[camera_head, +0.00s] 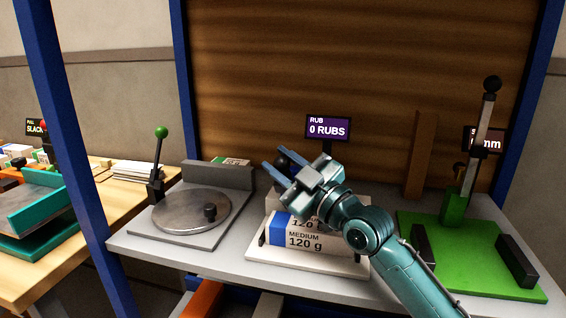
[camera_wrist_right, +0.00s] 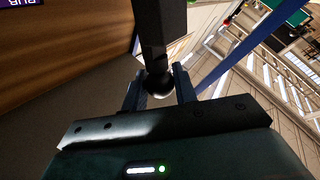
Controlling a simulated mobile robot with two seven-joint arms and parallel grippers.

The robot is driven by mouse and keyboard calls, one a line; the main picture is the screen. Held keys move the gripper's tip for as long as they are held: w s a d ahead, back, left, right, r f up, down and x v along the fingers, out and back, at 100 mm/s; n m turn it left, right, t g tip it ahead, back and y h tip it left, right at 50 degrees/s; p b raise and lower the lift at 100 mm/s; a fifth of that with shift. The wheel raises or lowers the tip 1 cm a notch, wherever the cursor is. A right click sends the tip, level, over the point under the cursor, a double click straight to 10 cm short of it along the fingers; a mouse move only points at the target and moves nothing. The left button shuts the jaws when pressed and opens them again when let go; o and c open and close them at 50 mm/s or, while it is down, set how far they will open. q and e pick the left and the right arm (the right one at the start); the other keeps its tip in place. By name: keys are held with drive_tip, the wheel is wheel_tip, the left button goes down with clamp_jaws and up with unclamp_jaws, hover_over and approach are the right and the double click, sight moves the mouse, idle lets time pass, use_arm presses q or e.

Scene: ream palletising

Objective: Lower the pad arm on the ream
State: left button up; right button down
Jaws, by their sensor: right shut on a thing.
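The ream (camera_head: 305,240), a white and blue pack marked "MEDIUM 120 g", lies on a white base plate (camera_head: 290,262) in the middle of the bench. Another "120 g" label shows above it, partly hidden by my right arm. My right gripper (camera_head: 277,163) is above the back of the ream. In the right wrist view its fingers are shut on a dark ball knob (camera_wrist_right: 158,83). The knob is at the end of a black bar, the pad arm (camera_wrist_right: 160,25). Most of the pad arm and any pad are hidden behind my gripper in the head view. My left gripper is out of view.
A "0 RUBS" sign (camera_head: 327,127) stands just behind my gripper. A round turntable (camera_head: 185,212) with a green-knobbed lever (camera_head: 161,133) is at left. A green press base (camera_head: 465,262) with an upright lever (camera_head: 485,120) is at right. Blue posts frame the bench.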

drive_tip(key=shift+a+f, duration=0.1)
drive_tip(key=shift+f, duration=0.05)
drive_tip(key=c, duration=1.1)
unclamp_jaws()
drive_tip(key=shift+c, duration=0.2)
